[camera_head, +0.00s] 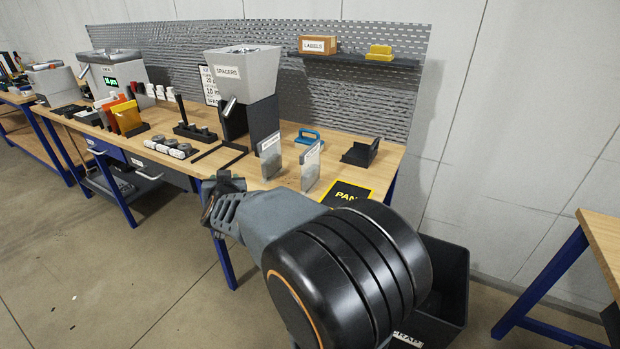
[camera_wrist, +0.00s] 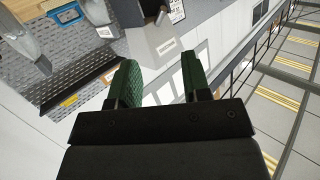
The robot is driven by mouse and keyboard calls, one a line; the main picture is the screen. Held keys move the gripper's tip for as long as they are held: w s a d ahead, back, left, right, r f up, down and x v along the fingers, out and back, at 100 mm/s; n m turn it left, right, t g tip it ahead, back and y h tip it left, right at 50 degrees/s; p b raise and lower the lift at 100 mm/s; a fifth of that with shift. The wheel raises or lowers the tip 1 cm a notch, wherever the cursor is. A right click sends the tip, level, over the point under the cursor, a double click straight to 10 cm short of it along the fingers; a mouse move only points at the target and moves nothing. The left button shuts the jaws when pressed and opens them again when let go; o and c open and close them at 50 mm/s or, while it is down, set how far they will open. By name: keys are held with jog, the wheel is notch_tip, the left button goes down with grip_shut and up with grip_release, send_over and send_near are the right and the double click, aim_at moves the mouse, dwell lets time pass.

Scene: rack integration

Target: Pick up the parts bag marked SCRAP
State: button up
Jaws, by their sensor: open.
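Two clear, greyish parts bags stand upright on the workbench (camera_head: 350,185): a left bag (camera_head: 270,161) and a right bag (camera_head: 310,168). Each has a white label at its top edge, too small to read, so I cannot tell which is marked SCRAP. My gripper (camera_head: 222,186) is in front of the bench's front edge, left of the bags in the head view. In the wrist view its green-padded fingers (camera_wrist: 161,84) are apart with nothing held between them.
The SPACERS dispenser (camera_head: 243,72) stands behind the bags. A dark bin (camera_head: 447,285) with a partly hidden label stands on the floor.

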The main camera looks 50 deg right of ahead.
jog(key=s+d+f+m+g+h, duration=0.1)
jog(key=s+d+m+g+h, duration=0.2)
jog(key=d+h, duration=0.4)
jog(key=m+g+h+b, duration=0.2)
jog(key=m+g+h, duration=0.1)
jog(key=m+g, duration=0.25)
send_near(306, 155)
jog(key=shift+n, duration=0.35)
jog(key=x, duration=0.4)
jog(key=shift+w+d+f+p, duration=0.2)
jog(key=shift+w+f+p, duration=0.15)
jog(key=shift+x, duration=3.25)
jog(key=shift+f, duration=0.1)
jog(key=shift+c, duration=0.2)
grip_shut()
